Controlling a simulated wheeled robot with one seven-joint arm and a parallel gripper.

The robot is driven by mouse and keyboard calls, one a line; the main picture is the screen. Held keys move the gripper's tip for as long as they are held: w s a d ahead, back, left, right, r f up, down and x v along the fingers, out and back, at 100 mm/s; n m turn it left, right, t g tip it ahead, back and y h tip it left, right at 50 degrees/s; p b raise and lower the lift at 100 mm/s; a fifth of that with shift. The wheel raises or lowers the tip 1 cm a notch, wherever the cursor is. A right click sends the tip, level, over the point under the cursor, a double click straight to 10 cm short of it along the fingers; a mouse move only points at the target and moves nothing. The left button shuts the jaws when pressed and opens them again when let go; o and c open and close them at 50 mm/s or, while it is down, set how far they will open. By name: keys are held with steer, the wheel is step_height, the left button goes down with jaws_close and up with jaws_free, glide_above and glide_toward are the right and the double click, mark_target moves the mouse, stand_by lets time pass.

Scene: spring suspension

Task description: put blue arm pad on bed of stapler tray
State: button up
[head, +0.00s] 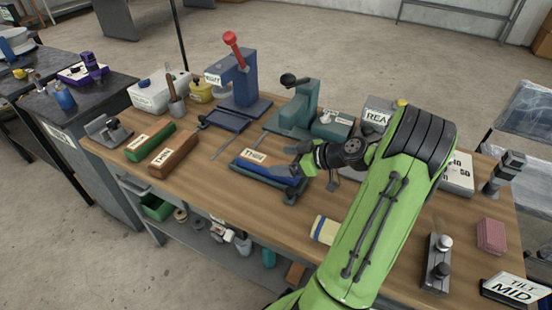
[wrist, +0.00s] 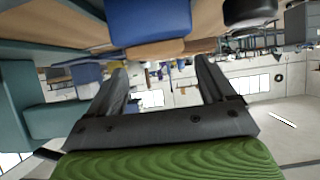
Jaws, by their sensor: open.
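The blue arm pad (head: 256,158) is a long flat block with a white label on top. It lies at the middle of the bench, on or against a dark teal tray (head: 289,195) that I take for the stapler tray. Whether it rests fully on the bed is unclear. My gripper (head: 298,160) is open beside the pad's right end and partly covers it. In the wrist view, the fingers (wrist: 163,75) are spread with nothing held between them. A blue block (wrist: 145,20), likely the pad, shows beyond them at the top.
A blue press (head: 240,85) with a red knob and a teal press (head: 298,110) with a black knob stand behind. Green (head: 150,141) and brown (head: 174,155) pads lie to the left. A cream roll (head: 325,230) lies in front.

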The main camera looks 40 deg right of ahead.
steer(key=p+v, duration=0.2)
steer(key=v, duration=0.6)
steer(key=w+a+r+g+h, duration=0.1)
steer(key=a+r+g, duration=0.2)
steer(key=a, duration=0.7)
steer(key=w+a+r+g, duration=0.2)
steer(key=a+g, duration=0.2)
steer(key=a, duration=0.6)
steer(key=s+a+r+m+h, duration=0.1)
steer(key=s+a+r+m, duration=0.1)
steer(key=s+a, duration=0.2)
steer(key=s+a+r+m+t+h, duration=0.1)
steer(key=s+a+r+m+h, duration=0.1)
steer(key=s+a, duration=0.3)
steer(key=s, duration=0.4)
steer(key=shift+s+a, duration=0.3)
steer(key=shift+s, duration=0.1)
